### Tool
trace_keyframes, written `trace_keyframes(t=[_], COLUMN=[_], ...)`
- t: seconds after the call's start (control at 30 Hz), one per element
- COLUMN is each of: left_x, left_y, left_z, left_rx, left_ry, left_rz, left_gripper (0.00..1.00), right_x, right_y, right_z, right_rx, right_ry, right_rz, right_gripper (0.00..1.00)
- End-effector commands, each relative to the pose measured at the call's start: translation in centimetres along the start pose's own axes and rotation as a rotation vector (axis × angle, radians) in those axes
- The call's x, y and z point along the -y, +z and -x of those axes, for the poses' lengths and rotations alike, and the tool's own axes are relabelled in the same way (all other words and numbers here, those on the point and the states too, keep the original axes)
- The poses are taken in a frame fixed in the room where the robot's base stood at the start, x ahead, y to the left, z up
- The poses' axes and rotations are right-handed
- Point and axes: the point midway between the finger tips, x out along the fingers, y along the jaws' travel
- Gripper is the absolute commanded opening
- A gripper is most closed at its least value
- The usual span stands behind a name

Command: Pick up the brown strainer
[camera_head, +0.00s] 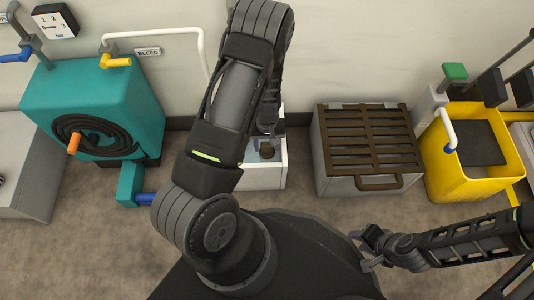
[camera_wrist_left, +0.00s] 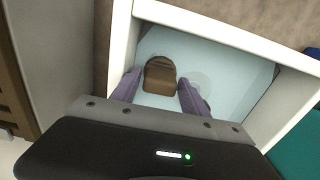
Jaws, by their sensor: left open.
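The brown strainer (camera_wrist_left: 160,76) is a small, rounded brown piece inside a white open box, on its pale blue floor. It also shows in the head view (camera_head: 267,151), partly hidden by my left arm. My left gripper (camera_wrist_left: 157,90) is open over the box, one finger to either side of the strainer in the wrist view. I cannot tell whether the fingers touch it. The gripper is mostly hidden behind its own arm in the head view. My right gripper (camera_head: 367,249) is at lower right, away from the box, with its fingers apart and empty.
The white box (camera_head: 262,178) stands between a teal unit (camera_head: 145,90) with a coiled black hose and a grey box (camera_head: 335,187) with a brown slatted grate (camera_head: 370,150). A yellow bin (camera_head: 437,167) stands further right. The wall is close behind. The floor in front is partly clear.

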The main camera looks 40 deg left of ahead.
Motion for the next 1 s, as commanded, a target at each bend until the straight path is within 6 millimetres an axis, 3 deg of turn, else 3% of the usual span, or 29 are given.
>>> trace_keyframes(t=[0.53,1.0], left_x=[0.00,0.01], left_y=[-0.01,-0.02], left_z=[0.12,0.12], left_rx=[0.000,0.000], left_ry=[0.000,0.000], left_rz=[0.000,0.000], left_gripper=[0.53,0.15], right_x=[0.04,0.04], right_y=[-0.04,-0.04], right_z=[0.10,0.10], right_rx=[-0.001,-0.001], right_ry=[0.000,0.000], right_rz=[0.000,0.000], right_gripper=[0.36,0.36])
